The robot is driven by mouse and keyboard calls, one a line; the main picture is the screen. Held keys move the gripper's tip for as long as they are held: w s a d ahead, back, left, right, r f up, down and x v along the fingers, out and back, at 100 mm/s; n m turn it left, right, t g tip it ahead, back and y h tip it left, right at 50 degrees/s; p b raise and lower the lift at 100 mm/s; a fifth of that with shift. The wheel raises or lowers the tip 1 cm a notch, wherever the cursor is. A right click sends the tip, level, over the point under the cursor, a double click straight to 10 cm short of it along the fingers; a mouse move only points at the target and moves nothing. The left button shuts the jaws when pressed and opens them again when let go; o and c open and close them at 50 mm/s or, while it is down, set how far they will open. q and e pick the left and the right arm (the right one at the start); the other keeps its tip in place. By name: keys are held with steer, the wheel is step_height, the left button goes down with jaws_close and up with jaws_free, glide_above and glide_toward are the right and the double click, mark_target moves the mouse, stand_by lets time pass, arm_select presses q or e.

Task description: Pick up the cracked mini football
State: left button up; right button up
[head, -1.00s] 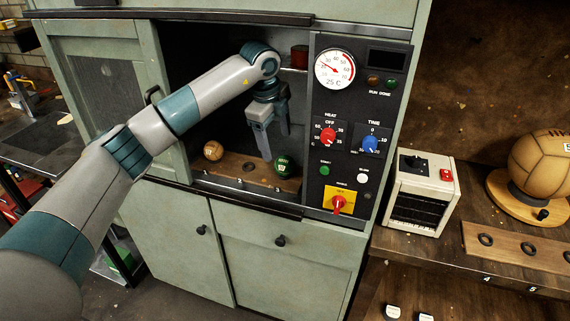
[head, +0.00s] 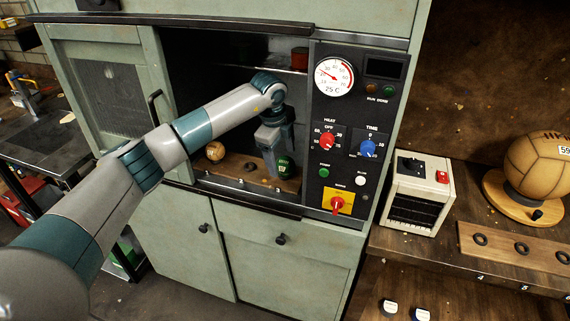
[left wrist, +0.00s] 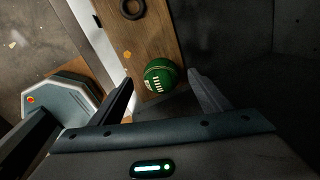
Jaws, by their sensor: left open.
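Two small balls sit on a wooden board (head: 232,165) inside the open cabinet. The tan-brown ball (head: 215,151) is at the board's left end. The green ball (head: 286,165) with white marks is at its right end. I cannot make out a crack on either. My left gripper (head: 274,172) is open and points down at the green ball, partly covering it in the head view. In the left wrist view the green ball (left wrist: 159,73) lies between the tips of the open fingers (left wrist: 160,82), with no clear grip on it. My right gripper is out of view.
The control panel (head: 347,180) with knobs stands close to the right of my gripper. A black ring (left wrist: 133,8) lies on the board. A large tan ball (head: 540,165) stands on the right bench.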

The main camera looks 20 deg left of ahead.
mark_target(284, 159)
arm_select(q)
steer(key=shift+p+x, duration=0.65)
steer(key=shift+x, duration=1)
steer(key=shift+w+d, duration=0.1)
steer(key=shift+d, duration=0.05)
steer(key=shift+c, duration=0.7)
steer(key=c, duration=1)
